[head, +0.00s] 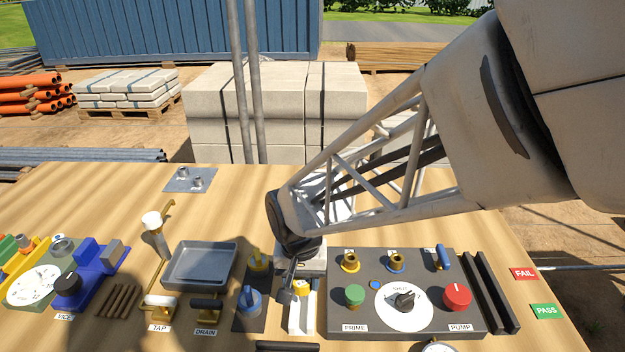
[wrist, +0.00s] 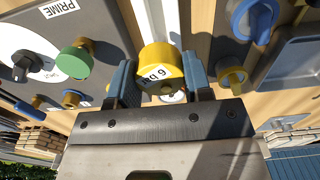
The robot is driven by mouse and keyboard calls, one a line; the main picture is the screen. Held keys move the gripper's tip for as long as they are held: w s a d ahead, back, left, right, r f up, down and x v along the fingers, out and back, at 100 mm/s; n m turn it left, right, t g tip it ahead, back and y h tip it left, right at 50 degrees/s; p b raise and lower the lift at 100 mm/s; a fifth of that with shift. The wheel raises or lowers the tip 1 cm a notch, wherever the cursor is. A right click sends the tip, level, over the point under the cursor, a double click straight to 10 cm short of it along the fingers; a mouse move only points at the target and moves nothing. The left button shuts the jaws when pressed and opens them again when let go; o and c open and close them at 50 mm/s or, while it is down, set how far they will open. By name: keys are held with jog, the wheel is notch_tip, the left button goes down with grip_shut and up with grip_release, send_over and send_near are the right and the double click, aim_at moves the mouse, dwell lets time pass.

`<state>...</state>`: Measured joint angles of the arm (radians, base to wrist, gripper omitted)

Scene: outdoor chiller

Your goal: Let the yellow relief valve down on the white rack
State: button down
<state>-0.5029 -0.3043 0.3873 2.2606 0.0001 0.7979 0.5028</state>
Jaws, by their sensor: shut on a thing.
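The yellow relief valve (wrist: 158,58) is a round yellow piece with a white label. In the wrist view it sits between the two blue-grey fingers of my gripper (wrist: 160,82), which is shut on it. In the head view the valve (head: 302,287) shows at the far end of the white rack (head: 300,318), beside my gripper (head: 290,280). The rack is a narrow white piece left of the dark control panel. Part of the rack also shows behind the valve in the wrist view (wrist: 150,14). Whether the valve touches the rack I cannot tell.
The control panel (head: 340,318) with a green knob, a red knob and brass fittings stands close on the right. A blue valve (head: 249,300) and a yellow one (head: 258,262) stand on a dark plate at left. A grey tray (head: 203,244) lies further left.

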aim_at(302, 299)
jog(key=shift+f, duration=0.35)
dwell(0.8)
jog(key=shift+f, duration=1.15)
jog(key=shift+f, duration=1)
dwell(0.4)
grip_release()
dwell(0.3)
jog(key=shift+r, duration=0.1)
jog(key=shift+r, duration=3.4)
